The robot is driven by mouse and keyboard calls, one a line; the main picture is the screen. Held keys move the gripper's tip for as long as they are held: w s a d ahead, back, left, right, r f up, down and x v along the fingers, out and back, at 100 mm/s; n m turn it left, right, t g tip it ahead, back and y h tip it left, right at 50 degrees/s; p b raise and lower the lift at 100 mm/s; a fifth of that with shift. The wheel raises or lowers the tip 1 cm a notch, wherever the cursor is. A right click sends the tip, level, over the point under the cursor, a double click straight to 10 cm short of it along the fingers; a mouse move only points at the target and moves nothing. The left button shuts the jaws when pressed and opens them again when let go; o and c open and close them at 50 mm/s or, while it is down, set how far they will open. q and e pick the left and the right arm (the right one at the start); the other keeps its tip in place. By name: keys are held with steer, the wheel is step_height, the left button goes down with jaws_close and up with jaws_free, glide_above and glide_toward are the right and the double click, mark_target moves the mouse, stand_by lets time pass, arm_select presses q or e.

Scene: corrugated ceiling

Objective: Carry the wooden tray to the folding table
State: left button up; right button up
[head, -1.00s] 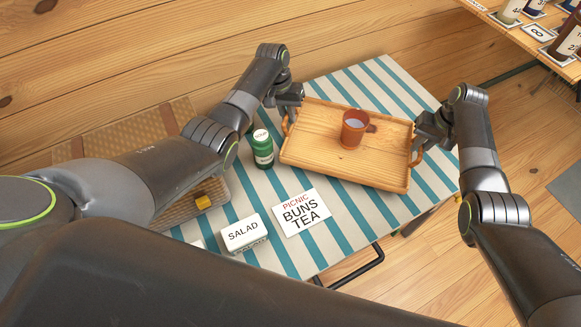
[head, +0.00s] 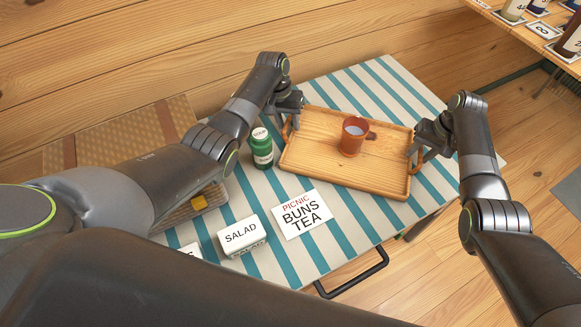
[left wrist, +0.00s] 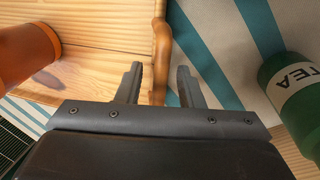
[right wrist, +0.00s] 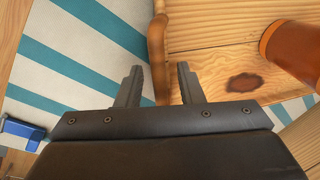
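The wooden tray (head: 325,165) appears to rest on the folding table (head: 350,235), which has a white and teal striped top. A brown mug (head: 352,138) stands upright on the tray; part of it shows in both wrist views. My left gripper (head: 292,115) is at the tray's left handle; in the left wrist view its fingers (left wrist: 158,80) are apart, with the handle (left wrist: 161,45) between them and gaps beside it. My right gripper (head: 420,147) is at the right handle; in the right wrist view its fingers (right wrist: 160,85) are also apart around the handle (right wrist: 157,50).
A green jar (head: 262,150) stands close left of the tray. A white SALAD box (head: 241,234) and a PICNIC BUNS TEA card (head: 301,214) lie in front. A wooden shelf with bottles (head: 530,28) is at the upper right. Striped tabletop is bare behind the tray.

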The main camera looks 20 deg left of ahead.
arm_select(q)
step_height(320, 180, up, 12)
steer(key=a, duration=0.2)
steer(key=shift+a+f, duration=0.15)
arm_select(e)
step_height(320, 180, up, 12)
steer(key=d, duration=0.2)
steer(key=shift+d, duration=0.2)
stand_by(0.7)
